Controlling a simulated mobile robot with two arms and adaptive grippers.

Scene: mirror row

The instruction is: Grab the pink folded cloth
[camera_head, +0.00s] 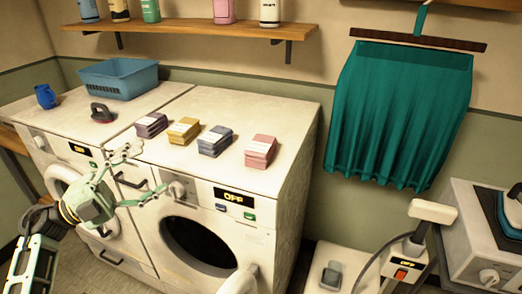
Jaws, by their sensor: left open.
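The pink folded cloth (261,151) lies on top of the right white washing machine (226,105), at the right end of a row of folded cloths. It is a small stack with a pale top, and nothing covers it. My left gripper (152,168) is at the front of the machines, left of the pink cloth and apart from it. Its fingers are spread and empty. My right gripper does not show.
Purple (151,125), yellow (183,131) and blue (215,141) folded cloths lie left of the pink one. A shelf (190,28) hangs above.

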